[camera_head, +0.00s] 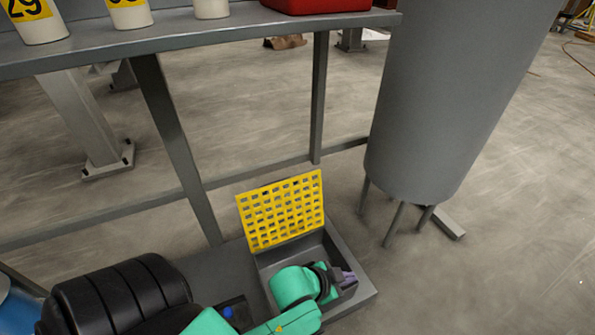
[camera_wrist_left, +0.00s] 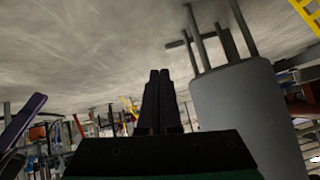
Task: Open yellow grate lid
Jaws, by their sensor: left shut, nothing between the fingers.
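The yellow grate lid (camera_head: 281,210) stands raised, nearly upright, at the back edge of a grey box (camera_head: 365,291) low on the floor. The box is open at the top below the lid. My left gripper (camera_head: 348,278) is over the right part of the box, in front of the lid and apart from it. Its fingers also show in the left wrist view (camera_wrist_left: 160,100), pressed together with nothing between them. My green wrist hides part of the box's inside. My right gripper is not in view.
A large grey cylindrical tank (camera_head: 440,100) on legs stands to the right of the box; it also shows in the left wrist view (camera_wrist_left: 245,120). A grey shelf frame (camera_head: 180,140) stands behind, with white numbered containers (camera_head: 128,14) and a red bin (camera_head: 315,5) on top. Floor at right is clear.

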